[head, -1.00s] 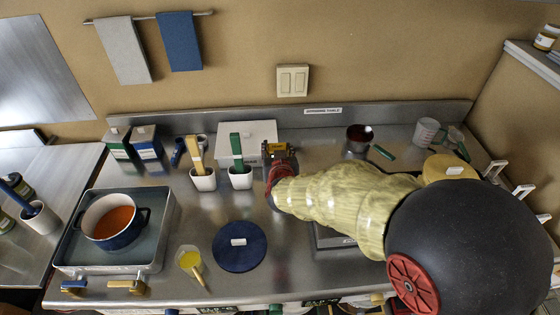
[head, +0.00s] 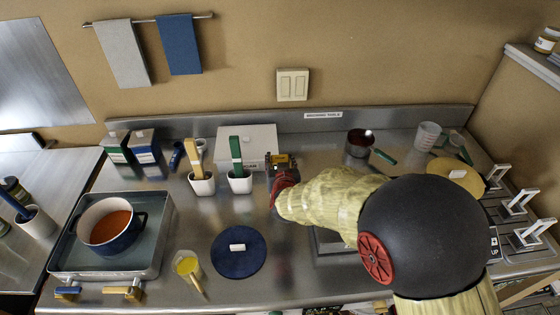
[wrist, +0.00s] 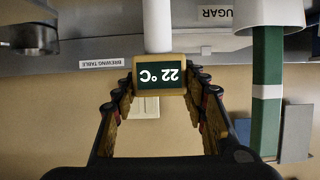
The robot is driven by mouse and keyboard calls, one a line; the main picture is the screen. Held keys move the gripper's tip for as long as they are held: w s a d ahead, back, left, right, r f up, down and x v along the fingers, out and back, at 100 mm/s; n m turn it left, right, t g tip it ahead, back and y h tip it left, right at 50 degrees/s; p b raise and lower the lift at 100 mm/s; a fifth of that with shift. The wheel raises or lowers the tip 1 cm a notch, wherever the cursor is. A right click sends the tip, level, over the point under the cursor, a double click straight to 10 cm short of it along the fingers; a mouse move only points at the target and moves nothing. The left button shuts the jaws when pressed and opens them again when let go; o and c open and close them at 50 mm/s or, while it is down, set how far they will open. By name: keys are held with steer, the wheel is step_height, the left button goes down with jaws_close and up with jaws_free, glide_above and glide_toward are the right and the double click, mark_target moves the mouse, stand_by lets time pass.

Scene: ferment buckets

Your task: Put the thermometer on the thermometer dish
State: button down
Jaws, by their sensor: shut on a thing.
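The thermometer (wrist: 160,75) is in my gripper (wrist: 160,100), between the fingertips. Its display reads 22 °C, upside down in the wrist view, and a white stem runs up from it. In the head view its yellow and dark head (head: 282,160) shows at my red gripper (head: 284,182), right of the cup with the green paddle. Its lower end is hidden there. I cannot tell which thing is the thermometer dish; none is marked legibly as one.
A white sugar box (head: 247,144) stands behind two white cups (head: 202,184) with paddles. A pot (head: 108,224) sits in a tray at left; a dark pan (head: 359,143) stands behind my arm.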

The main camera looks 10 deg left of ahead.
steer(key=c, duration=1)
jaws_free()
steer(key=shift+s+r, duration=0.15)
steer(key=shift+r, duration=0.1)
steer(key=p+v, duration=0.2)
steer(key=v, duration=0.9)
steer(key=shift+s+d+p, duration=0.15)
steer(key=shift+s+p, duration=0.15)
steer(key=shift+s, duration=0.05)
